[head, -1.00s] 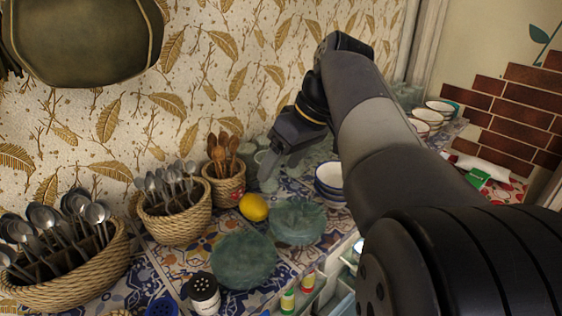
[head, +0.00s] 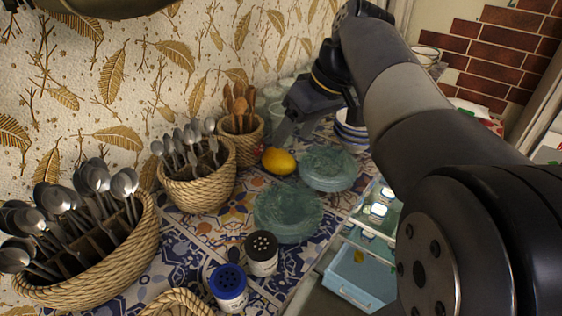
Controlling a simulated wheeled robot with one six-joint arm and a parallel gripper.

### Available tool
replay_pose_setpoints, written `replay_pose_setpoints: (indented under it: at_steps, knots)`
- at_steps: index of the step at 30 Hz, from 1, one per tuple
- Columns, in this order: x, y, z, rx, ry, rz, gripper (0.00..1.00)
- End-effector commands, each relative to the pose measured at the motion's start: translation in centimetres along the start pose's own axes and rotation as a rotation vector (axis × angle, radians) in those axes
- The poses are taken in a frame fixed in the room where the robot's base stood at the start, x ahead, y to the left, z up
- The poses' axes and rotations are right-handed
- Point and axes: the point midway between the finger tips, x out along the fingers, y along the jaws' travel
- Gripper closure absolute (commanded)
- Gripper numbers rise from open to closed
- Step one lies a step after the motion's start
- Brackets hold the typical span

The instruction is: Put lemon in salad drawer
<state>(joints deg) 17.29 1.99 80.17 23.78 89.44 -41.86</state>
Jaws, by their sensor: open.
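The yellow lemon (head: 279,161) lies on the patterned tile counter, between the small spoon basket and the teal glass dishes. My gripper (head: 292,133) is open and empty, pointing down just behind and above the lemon, apart from it as far as I can tell. My arm hides part of the right side. A light blue open drawer or bin (head: 352,290) shows below the counter edge at the lower right, with a small yellow item inside. I cannot tell for sure that it is the salad drawer.
Two teal glass dishes (head: 288,211) stand near the lemon. A wooden-spoon basket (head: 243,136), metal-spoon baskets (head: 197,186) and two shakers (head: 261,254) crowd the counter. Stacked bowls (head: 352,139) stand right of my gripper. The wall closes off the back.

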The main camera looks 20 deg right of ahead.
Motion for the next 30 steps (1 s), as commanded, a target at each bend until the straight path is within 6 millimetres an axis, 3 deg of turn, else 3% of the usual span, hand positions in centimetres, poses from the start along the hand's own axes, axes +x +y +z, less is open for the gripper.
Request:
replay_pose_setpoints:
  at_steps: [8, 18, 26, 30]
  knots:
    - [2.2, -0.1, 0.3, 0.0, -0.001, -0.001, 0.4]
    - [6.3, -0.3, 1.0, 0.0, -0.001, -0.001, 0.4]
    - [6.6, -0.2, 1.0, 0.0, 0.001, 0.001, 0.4]
    - [6.5, -0.2, 1.0, 0.0, 0.0, 0.0, 0.51]
